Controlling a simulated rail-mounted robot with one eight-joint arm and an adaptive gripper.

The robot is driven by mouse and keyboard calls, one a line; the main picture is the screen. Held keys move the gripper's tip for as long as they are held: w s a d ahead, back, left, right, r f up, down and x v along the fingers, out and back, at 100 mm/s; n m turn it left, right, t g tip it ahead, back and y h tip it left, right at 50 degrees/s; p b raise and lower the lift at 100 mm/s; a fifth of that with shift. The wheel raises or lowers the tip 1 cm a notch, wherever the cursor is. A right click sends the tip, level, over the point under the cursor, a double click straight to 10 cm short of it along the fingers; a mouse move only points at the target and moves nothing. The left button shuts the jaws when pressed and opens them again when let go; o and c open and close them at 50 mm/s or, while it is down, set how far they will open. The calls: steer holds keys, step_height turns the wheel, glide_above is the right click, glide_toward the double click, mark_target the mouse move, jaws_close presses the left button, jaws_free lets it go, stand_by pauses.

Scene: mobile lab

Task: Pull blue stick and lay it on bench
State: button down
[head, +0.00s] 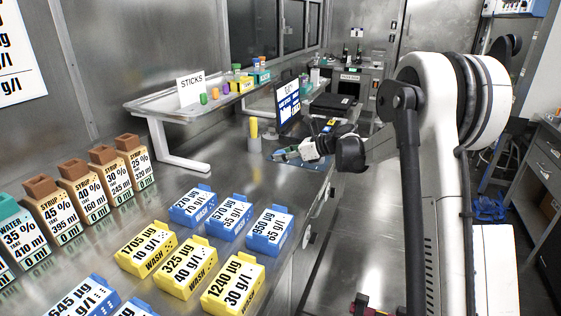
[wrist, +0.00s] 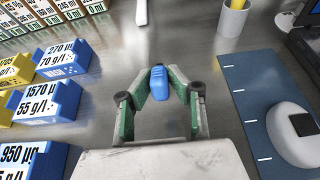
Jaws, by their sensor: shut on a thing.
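The blue stick (wrist: 158,83) shows in the wrist view as a short, rounded blue piece between the green-padded fingers of my gripper (wrist: 158,76). The fingers are closed on it, and the steel bench (wrist: 185,45) lies below. In the head view my gripper (head: 310,151) is over the far part of the bench (head: 175,235), near its right edge. I cannot make out the blue stick there. How far the stick is from the bench surface is hard to tell.
A raised tray (head: 150,108) with a STICKS sign (head: 190,88) and several colored pieces stands at the back left. Blue and yellow labelled boxes (head: 190,205) fill the near bench.

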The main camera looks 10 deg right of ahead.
mark_target(282, 181)
steer(key=shift+f+b, duration=1.85)
steer(key=shift+f, duration=1.9)
steer(key=c, duration=1.6)
jaws_free()
steer(key=shift+o, duration=0.2)
steer(key=v, duration=1.2)
steer(key=shift+r, duration=0.1)
